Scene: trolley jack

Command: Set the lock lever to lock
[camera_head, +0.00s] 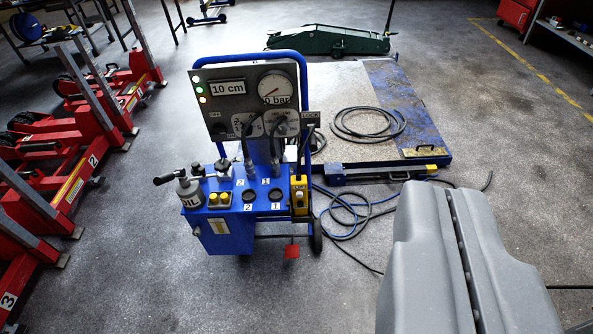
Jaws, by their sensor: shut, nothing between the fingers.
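A blue trolley control unit (232,235) stands left of centre, with a grey panel above its blue deck. A small label reading "LOCK" (311,117) is at the panel's right edge. Below it, a thin dark lever (303,155) rises roughly upright above a yellow block (299,196) at the deck's right corner. I cannot tell the lever's exact setting at this size. My gripper (447,190), large and grey, is at the lower right. Its two jaws are shut along a dark seam, with nothing between them. It is right of the trolley and appears apart from it.
The panel has a round gauge (275,88) and a "10 cm" display (228,88). Red jacks (60,190) line the left. A platform (400,85) with a coiled hose (368,124) lies behind. Hoses (350,210) cross the floor. Floor in front of the trolley is clear.

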